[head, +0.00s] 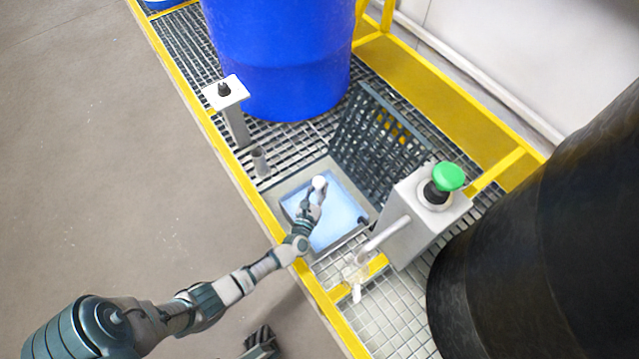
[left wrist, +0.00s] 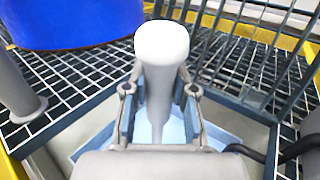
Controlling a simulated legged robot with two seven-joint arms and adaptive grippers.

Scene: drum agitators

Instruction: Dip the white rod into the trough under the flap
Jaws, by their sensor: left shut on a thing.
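The white rod (head: 319,182) is held in my left gripper (head: 314,201), which is over the trough. In the left wrist view the rod (left wrist: 161,75) stands between the two fingers of the gripper (left wrist: 158,95), its rounded top towards the camera. Its lower end is hidden, so I cannot tell whether it touches the liquid. The trough (head: 283,190) is a square opening with pale blue liquid in it. The grated flap (head: 375,135) stands raised at the trough's far side; its bars also show in the left wrist view (left wrist: 245,70). A dark part at the bottom edge may be my right gripper (head: 262,345).
A grey box with a green button (head: 449,176) and a pipe stands right of the trough. A blue drum (head: 280,60) is behind, a black drum (head: 540,250) at right. A post with a plate (head: 226,92) stands left. Yellow edging (head: 240,170) borders the grating.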

